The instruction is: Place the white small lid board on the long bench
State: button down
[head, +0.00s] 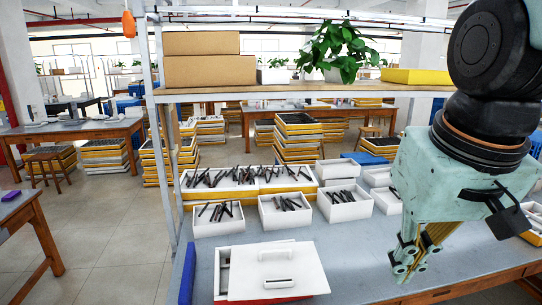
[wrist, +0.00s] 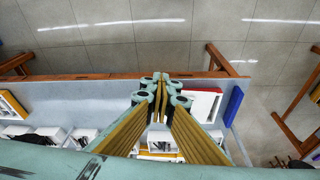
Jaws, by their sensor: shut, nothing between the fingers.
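The white lid board (head: 290,268), with a raised handle and a slot, lies askew over a white box (head: 222,262) at the front of the bench. The box's left part shows uncovered, and a red edge shows below the lid. In the wrist view, a white and red piece (wrist: 204,101) shows just right of the fingers, partly hidden by them. The long bench (head: 350,262) has a grey top and a wooden front edge. My gripper (head: 408,268) is shut and empty, to the right of the lid and apart from it.
White bins of dark eyeglass frames (head: 285,209) stand along the back of the bench. A blue strip (head: 188,272) stands left of the box. A shelf (head: 290,93) with cartons and a plant spans above. Bare bench top lies between the lid and my gripper.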

jog(key=s, duration=1)
jog(key=shift+s+t, duration=0.2)
jog(key=shift+t, duration=0.2)
jog(key=c, duration=2.6)
grip_release()
jog(key=shift+w, duration=0.1)
